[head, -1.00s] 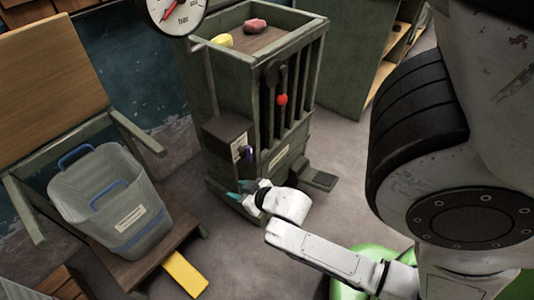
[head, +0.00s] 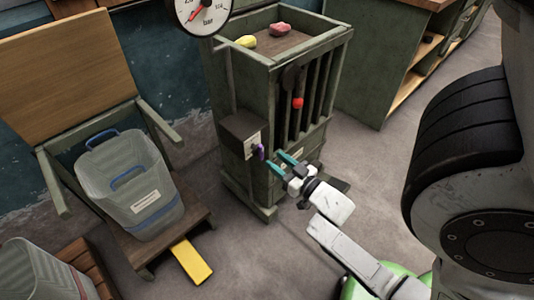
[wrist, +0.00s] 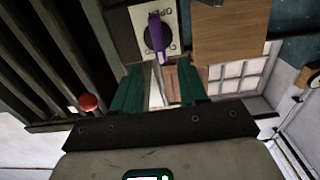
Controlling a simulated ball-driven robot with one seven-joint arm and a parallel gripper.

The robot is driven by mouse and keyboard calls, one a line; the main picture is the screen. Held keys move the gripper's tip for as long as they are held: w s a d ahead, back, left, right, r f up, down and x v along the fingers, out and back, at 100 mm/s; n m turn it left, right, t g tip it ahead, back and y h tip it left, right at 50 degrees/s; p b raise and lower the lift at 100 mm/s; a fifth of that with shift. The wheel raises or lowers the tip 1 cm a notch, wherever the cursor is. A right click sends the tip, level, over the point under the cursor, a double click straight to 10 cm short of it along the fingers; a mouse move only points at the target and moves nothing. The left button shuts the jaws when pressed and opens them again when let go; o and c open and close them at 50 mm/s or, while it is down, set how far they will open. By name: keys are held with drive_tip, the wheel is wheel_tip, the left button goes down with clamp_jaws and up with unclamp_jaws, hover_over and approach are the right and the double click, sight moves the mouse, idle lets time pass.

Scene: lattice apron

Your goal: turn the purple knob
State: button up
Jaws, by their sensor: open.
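The purple knob (head: 258,152) sticks out from a small dark box (head: 240,133) on the left front of the green slatted cabinet (head: 300,60). In the wrist view the knob (wrist: 157,37) is a purple handle on a black disc, on a white plate with partly readable lettering. My gripper (head: 283,162) is open and empty, its two teal fingers pointing toward the box, just right of the knob in the head view. In the wrist view my gripper (wrist: 158,90) has its fingers apart, with the knob beyond the tips, apart from them.
A red ball (head: 298,103) sits on the cabinet's slats. A yellow piece (head: 246,41) and a red piece (head: 280,29) lie on top. A gauge (head: 203,12) hangs above. A clear bin (head: 132,190) stands left, near a yellow strip (head: 191,261).

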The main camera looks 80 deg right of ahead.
sight(263, 151)
drive_tip(key=shift+x, duration=2.7)
drive_tip(key=shift+c, duration=0.2)
clamp_jaws()
